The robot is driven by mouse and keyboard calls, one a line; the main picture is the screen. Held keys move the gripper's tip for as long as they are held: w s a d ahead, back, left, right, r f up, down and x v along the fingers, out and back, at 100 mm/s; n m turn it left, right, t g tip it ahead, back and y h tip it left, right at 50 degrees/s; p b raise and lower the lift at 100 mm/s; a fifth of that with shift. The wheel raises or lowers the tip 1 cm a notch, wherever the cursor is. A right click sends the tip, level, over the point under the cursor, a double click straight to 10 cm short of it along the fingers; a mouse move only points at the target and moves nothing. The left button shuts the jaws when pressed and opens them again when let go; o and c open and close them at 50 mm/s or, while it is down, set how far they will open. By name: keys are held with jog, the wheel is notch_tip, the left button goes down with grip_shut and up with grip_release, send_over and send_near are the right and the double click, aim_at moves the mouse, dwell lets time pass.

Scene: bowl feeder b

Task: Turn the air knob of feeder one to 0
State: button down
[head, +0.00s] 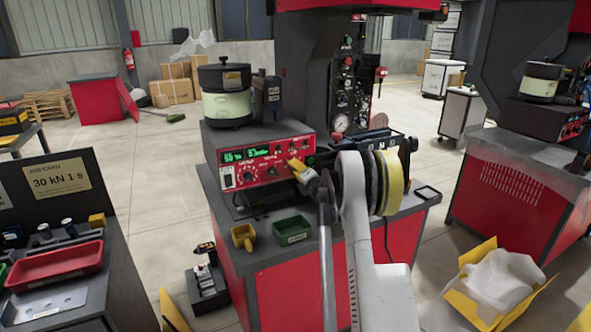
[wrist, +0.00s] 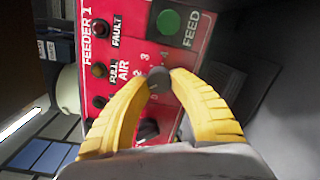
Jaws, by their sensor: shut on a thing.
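The red control panel of feeder one (head: 266,178) stands on the machine table in the head view. Its panel, lettered FEEDER 1 (wrist: 97,42), fills much of the wrist view and appears turned sideways. My gripper (head: 296,166) reaches the panel's right part. In the wrist view the yellow fingertips of my gripper (wrist: 158,81) are shut on a small dark round knob (wrist: 158,77). The knob is beside the word AIR and the scale figures 2, 3 and 4. Its pointer cannot be made out. My fingers hide part of the scale.
A green FEED button (wrist: 168,22) and another black knob (wrist: 147,128) are close to my fingers. The bowl (head: 227,103) sits on top of the feeder. A yellow scoop (head: 243,237) and a green tray (head: 292,230) lie on the table in front.

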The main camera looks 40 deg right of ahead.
jog(key=n, duration=0.5)
jog(key=shift+n, duration=0.3)
dwell(0.4)
jog(key=c, duration=1.1)
grip_release()
jog(key=v, duration=1.2)
jog(key=shift+a+f, duration=0.1)
jog(key=shift+f, duration=0.05)
